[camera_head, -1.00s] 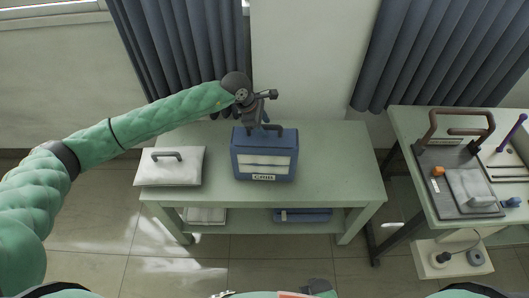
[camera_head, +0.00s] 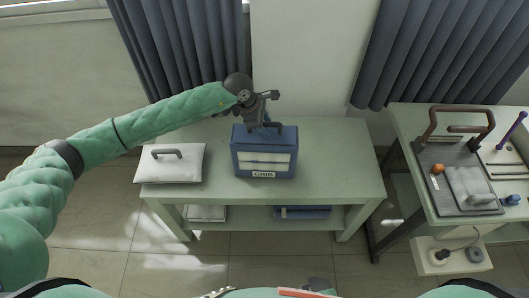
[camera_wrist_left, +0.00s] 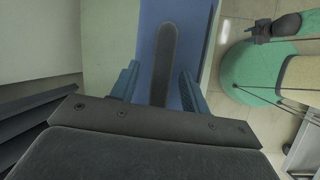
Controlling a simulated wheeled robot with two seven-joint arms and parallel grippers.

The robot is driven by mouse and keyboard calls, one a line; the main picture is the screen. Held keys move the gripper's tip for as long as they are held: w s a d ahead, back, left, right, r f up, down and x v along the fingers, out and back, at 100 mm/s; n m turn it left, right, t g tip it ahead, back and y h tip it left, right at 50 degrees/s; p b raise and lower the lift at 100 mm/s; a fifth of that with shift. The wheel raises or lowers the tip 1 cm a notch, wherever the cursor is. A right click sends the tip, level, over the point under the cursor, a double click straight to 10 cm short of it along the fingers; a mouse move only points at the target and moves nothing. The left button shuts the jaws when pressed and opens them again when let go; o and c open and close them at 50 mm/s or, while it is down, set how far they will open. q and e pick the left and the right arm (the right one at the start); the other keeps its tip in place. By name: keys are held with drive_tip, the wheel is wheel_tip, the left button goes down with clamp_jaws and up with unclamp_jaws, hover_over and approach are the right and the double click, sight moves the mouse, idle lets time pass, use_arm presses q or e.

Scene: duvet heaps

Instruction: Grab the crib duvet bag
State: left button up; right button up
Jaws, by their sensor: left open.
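The crib duvet bag (camera_head: 264,152) is a blue case with a white window, a label reading "CRIB" and a dark handle on top. It stands upright on the green table (camera_head: 330,175). My left gripper (camera_head: 262,123) is just above and behind the bag at its handle. In the left wrist view the open fingers (camera_wrist_left: 157,84) lie on both sides of the dark handle (camera_wrist_left: 164,60), with gaps between, and the blue bag top shows beyond.
A white pillow-like bag (camera_head: 170,163) with a grey handle lies left on the table. Folded items lie on the shelf below. To the right, another table holds a dark board (camera_head: 455,185) with an iron-like item. The table's right side is clear.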

use_arm(q)
drive_tip(key=shift+f+b, duration=0.15)
drive_tip(key=shift+b, duration=0.3)
idle(0.3)
clamp_jaws()
idle(1.5)
